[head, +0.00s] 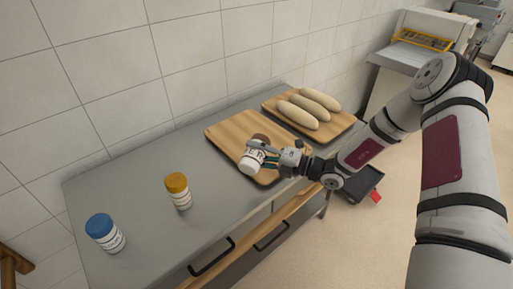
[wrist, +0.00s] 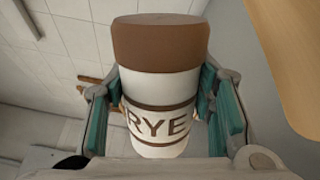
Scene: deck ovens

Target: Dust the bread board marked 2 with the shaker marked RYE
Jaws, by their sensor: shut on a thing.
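My gripper (head: 268,155) is shut on a white shaker (head: 251,161) with a brown cap. In the wrist view, the shaker (wrist: 160,85) reads RYE between the green finger pads. It is held over the near part of a wooden board (head: 228,130) that looks bare. In the head view it looks tilted, cap toward the wall; how far I cannot tell. A second wooden board (head: 335,132) behind and to the right carries several pale loaves (head: 298,115). No number is readable on either board, so I cannot tell which is marked 2.
A shaker with an orange-yellow cap (head: 178,191) and one with a blue cap (head: 105,233) stand upright on the grey counter (head: 135,180), left of the boards. A tiled wall (head: 120,90) runs behind. The counter's left half is otherwise clear.

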